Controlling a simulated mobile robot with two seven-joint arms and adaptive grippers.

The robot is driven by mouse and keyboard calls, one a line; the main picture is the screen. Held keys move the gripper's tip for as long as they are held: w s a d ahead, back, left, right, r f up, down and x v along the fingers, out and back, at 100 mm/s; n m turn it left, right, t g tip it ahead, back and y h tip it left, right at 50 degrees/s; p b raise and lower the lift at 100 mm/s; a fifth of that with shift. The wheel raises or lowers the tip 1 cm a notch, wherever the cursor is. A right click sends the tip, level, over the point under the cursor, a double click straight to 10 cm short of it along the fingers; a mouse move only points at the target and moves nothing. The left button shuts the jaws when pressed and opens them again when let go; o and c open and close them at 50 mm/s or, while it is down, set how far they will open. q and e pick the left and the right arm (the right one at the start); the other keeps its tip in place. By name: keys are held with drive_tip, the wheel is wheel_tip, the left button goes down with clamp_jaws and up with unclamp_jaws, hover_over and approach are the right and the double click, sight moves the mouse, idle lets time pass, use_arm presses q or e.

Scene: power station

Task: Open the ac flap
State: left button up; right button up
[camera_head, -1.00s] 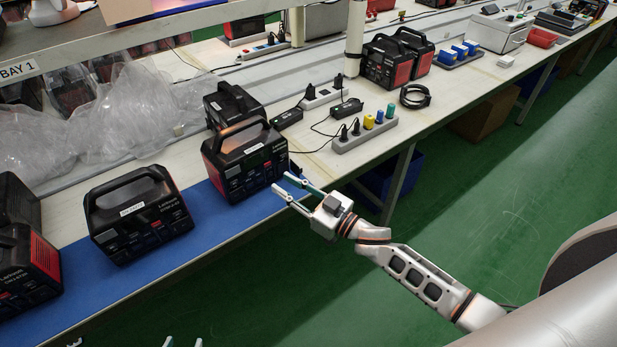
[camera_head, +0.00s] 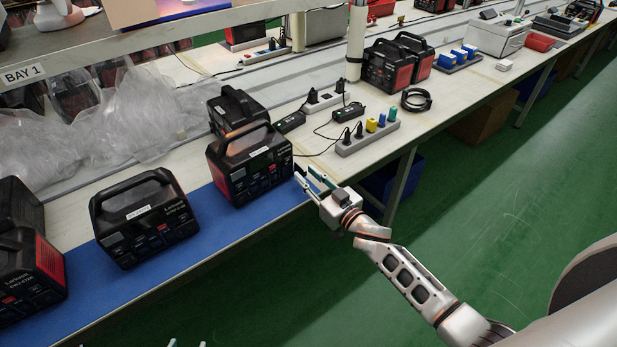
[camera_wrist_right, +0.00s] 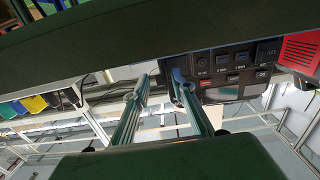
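The black power station (camera_head: 250,165) stands upright at the right end of the blue mat, its control face turned to the front right. My right gripper (camera_head: 304,173) is beside its right front edge, open and empty. In the right wrist view the fingers (camera_wrist_right: 160,84) are apart, the right one overlapping the edge of the station's panel (camera_wrist_right: 222,70). The panel appears upside down, with several ports and buttons. A dark square cover (camera_wrist_right: 268,50) at its right may be the AC flap; its label is unclear. Only the tips of my left gripper (camera_head: 187,343) show at the bottom edge, apart.
Two more black stations (camera_head: 145,217) (camera_head: 28,265) stand left on the blue mat (camera_head: 212,226). A grey power strip (camera_head: 368,138) with plugs lies right of the nearest station. Plastic wrap (camera_head: 130,115) lies behind. The green floor right of the bench is clear.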

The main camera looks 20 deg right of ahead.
clamp_jaws()
drive_tip(key=shift+w+d+y, duration=0.15)
drive_tip(key=shift+y, duration=0.15)
